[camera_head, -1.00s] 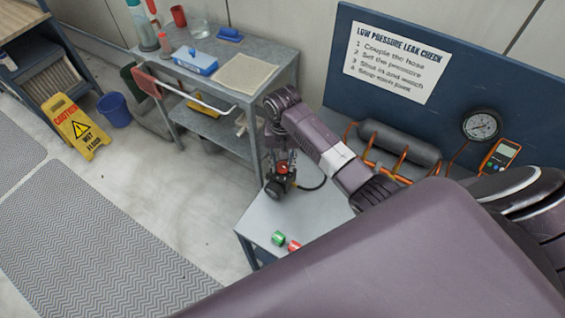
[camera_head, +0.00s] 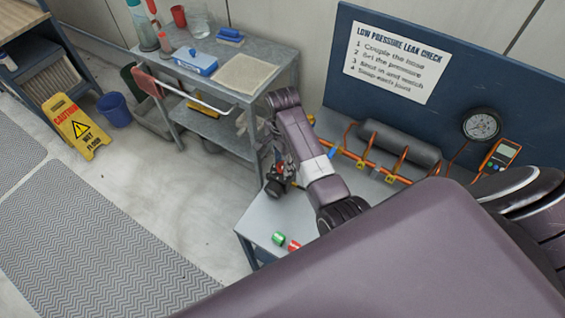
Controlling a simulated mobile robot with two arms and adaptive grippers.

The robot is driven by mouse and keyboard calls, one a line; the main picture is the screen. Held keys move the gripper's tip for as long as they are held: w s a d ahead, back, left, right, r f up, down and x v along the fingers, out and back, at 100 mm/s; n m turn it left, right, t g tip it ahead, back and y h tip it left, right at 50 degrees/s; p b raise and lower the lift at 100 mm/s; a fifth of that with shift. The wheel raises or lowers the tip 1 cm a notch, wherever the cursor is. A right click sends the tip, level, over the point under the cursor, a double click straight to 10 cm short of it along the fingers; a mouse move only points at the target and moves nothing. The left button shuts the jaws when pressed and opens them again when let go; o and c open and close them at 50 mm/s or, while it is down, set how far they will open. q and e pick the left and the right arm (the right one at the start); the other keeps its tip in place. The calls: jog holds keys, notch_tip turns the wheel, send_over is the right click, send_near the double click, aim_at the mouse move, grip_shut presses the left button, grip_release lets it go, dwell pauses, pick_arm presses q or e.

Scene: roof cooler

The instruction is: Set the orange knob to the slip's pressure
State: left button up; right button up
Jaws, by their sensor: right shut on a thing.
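A black regulator (camera_head: 274,188) stands on the small grey table at the centre. Its orange-red knob (camera_head: 280,168) is largely covered by my right gripper (camera_head: 279,166). The gripper reaches down from above and is shut on the knob. The fingertips are small and dark here, so the exact hold and the knob's setting cannot be read. My left gripper is not in view. No slip with a pressure can be made out.
Green and red rolls (camera_head: 278,238) lie near the table's front edge. Behind are a round gauge (camera_head: 481,125), a grey cylinder (camera_head: 400,143), orange pipes, an orange meter (camera_head: 503,155) and a leak-check sign (camera_head: 397,62). A cluttered grey cart (camera_head: 250,72) stands close behind my gripper.

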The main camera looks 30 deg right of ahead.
jog(key=m, duration=0.4)
jog(key=shift+w+r, duration=0.1)
jog(key=shift+d, duration=0.1)
dwell(0.3)
jog(key=o, duration=1.1)
jog(key=shift+o, duration=0.2)
notch_tip(320, 180, up, 8)
jog(key=shift+f, duration=0.25)
jog(key=shift+f, duration=0.1)
